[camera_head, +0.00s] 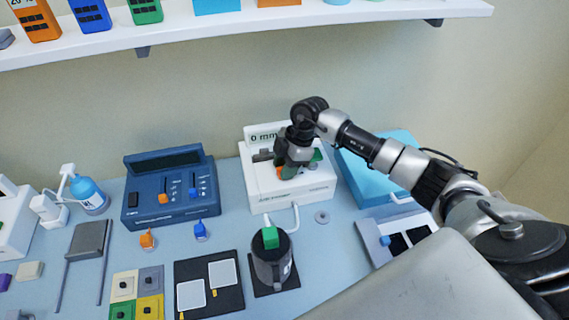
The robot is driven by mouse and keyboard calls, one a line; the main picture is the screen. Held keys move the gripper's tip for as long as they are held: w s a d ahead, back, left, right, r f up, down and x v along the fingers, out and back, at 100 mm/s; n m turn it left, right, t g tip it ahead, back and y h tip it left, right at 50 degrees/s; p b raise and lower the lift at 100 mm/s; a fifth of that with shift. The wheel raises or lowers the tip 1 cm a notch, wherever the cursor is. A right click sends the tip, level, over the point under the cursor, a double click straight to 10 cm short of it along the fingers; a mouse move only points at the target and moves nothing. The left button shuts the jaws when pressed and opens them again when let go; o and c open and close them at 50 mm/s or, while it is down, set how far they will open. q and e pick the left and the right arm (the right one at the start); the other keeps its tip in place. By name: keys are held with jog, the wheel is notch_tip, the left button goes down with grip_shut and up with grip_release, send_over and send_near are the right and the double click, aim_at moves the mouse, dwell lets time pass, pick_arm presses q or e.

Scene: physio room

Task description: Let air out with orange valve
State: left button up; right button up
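A white device (315,188) with a display reading "0 mm" stands on the blue-grey table, its display partly hidden by my arm. A small orange part (280,177), which looks like the orange valve, shows on its top at the left of my gripper. My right gripper (289,172) points down over the device, right at the orange part and covering some of it. I cannot tell whether its fingers touch the orange part or how far apart they are. A green part (316,156) shows just right of the gripper. My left gripper is not in view.
A dark blue box (171,209) with orange and blue sliders stands to the left. A dark mug-like vessel (272,268) with a green top stands in front. A light-blue case (365,183) is close on the right. A white shelf (230,30) runs above.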

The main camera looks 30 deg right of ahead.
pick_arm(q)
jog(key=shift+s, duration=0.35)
pick_arm(e)
jog(key=c, duration=0.6)
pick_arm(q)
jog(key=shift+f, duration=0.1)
pick_arm(e)
jog(key=n+g+b, duration=0.1)
jog(key=n, duration=0.3)
jog(key=shift+w+n+g+b, duration=0.2)
jog(key=shift+n+g+b, duration=0.1)
jog(key=shift+g+b, duration=0.1)
jog(key=n+g+b, duration=0.1)
jog(key=n, duration=0.2)
jog(key=shift+n+h+b, duration=0.3)
jog(key=shift+n+b, duration=0.05)
jog(key=shift+n, duration=0.05)
jog(key=n+g+h+b, duration=0.1)
jog(key=n+b, duration=0.1)
jog(key=n, duration=0.2)
jog(key=shift+w+a, duration=0.1)
pick_arm(q)
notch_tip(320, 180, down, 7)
jog(key=b, duration=0.2)
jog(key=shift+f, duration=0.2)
pick_arm(e)
jog(key=shift+r+n+g+h, duration=0.1)
jog(key=shift+n+g+h, duration=0.5)
jog(key=shift+n, duration=1.1)
jog(key=shift+h, duration=0.3)
